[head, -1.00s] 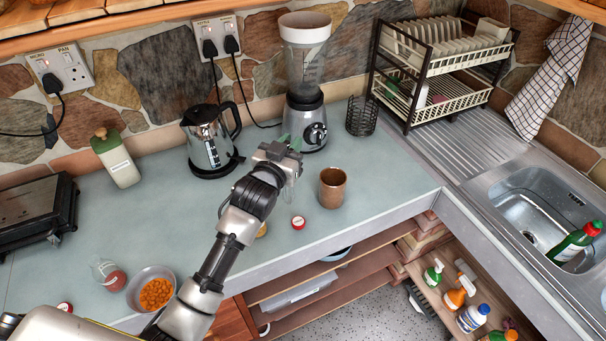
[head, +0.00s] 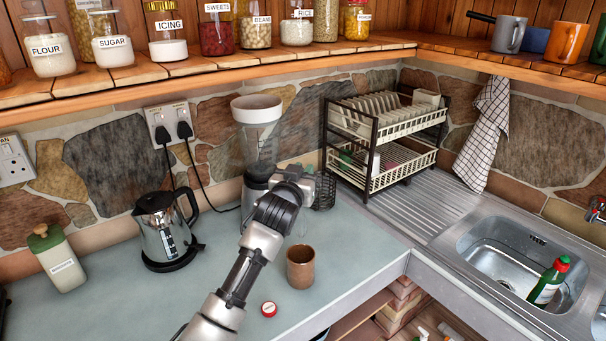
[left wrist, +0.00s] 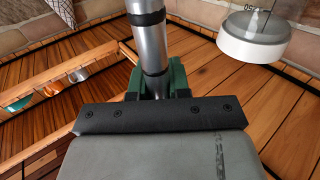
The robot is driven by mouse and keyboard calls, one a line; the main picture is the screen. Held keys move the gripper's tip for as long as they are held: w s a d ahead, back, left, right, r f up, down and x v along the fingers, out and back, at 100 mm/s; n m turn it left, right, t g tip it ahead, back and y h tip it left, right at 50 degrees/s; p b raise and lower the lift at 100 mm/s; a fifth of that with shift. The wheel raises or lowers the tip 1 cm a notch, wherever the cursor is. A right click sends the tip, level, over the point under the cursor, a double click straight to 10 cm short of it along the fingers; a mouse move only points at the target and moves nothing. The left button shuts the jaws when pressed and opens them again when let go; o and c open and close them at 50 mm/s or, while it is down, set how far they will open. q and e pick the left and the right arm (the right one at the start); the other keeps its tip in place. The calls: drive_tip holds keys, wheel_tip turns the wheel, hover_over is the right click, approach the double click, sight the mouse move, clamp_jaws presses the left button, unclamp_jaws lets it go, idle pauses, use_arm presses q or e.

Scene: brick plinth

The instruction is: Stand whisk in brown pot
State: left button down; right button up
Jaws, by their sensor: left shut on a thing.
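The brown pot (head: 301,267) stands upright on the worktop, near its front edge; its open top shows in the head view. My left gripper (head: 300,182) appears above and beyond the pot in the picture, in front of the blender. In the left wrist view, the gripper (left wrist: 156,86) is shut on the whisk's shiny metal handle (left wrist: 151,40), which has black rings. The whisk's wires are too faint to make out clearly in the head view. The whisk appears apart from the pot. My right gripper is in neither view.
The blender (head: 257,135) and black wire holder (head: 325,192) are close behind my gripper. A kettle (head: 165,232) stands left, a red-rimmed lid (head: 269,309) lies left of the pot. The dish rack (head: 385,135) and sink (head: 510,262) are right. A jar shelf (head: 200,70) overhangs the back.

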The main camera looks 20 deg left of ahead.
use_arm(q)
drive_tip(key=b, duration=0.4)
hover_over(299, 220)
drive_tip(key=w, duration=0.3)
drive_tip(key=shift+f, duration=2.35)
drive_tip(key=shift+s+f+b, duration=0.1)
drive_tip(key=shift+f+b, duration=2)
drive_tip(key=shift+f, duration=1.55)
drive_tip(key=c, duration=1)
unclamp_jaws()
drive_tip(key=shift+d, duration=0.1)
drive_tip(key=shift+s, duration=0.1)
drive_tip(key=s+b, duration=0.2)
drive_tip(key=s, duration=0.8)
drive_tip(key=shift+s+a, duration=0.2)
drive_tip(key=shift+s, duration=0.15)
